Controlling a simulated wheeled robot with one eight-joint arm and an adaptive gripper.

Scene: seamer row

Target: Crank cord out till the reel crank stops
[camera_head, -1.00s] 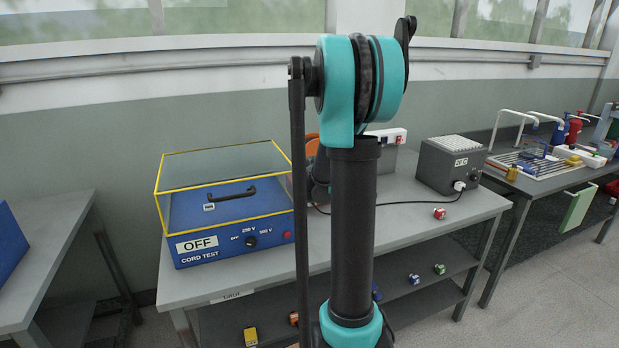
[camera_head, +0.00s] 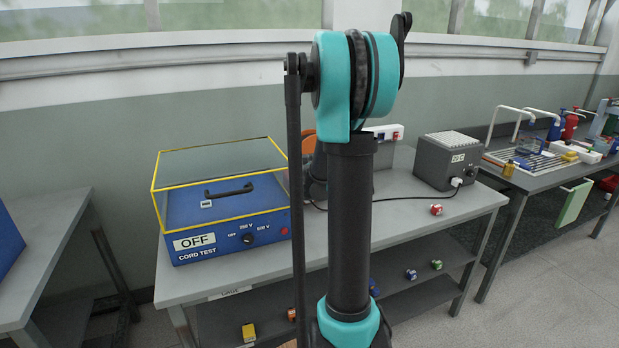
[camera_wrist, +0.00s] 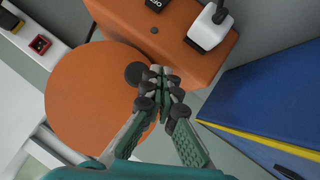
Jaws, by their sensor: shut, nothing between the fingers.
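The reel shows in the wrist view as a round orange disc (camera_wrist: 95,95) next to an orange housing (camera_wrist: 185,35). A dark round knob (camera_wrist: 135,73), seemingly the crank's handle, sits at the disc's upper right edge. My gripper (camera_wrist: 162,80) is shut and empty, its fingertips just right of the knob; I cannot tell whether they touch it. In the head view only a sliver of the orange reel (camera_head: 309,144) shows behind my arm, and my gripper is hidden. A black cord (camera_head: 420,199) runs along the bench to a plug at the grey box (camera_head: 447,163).
The blue cord tester (camera_head: 230,248), reading OFF under a yellow-edged clear cover, stands left of my arm. Its blue side (camera_wrist: 270,90) lies right of my gripper in the wrist view. A white switch (camera_wrist: 208,30) is on the orange housing. The bench front (camera_head: 400,228) is mostly clear.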

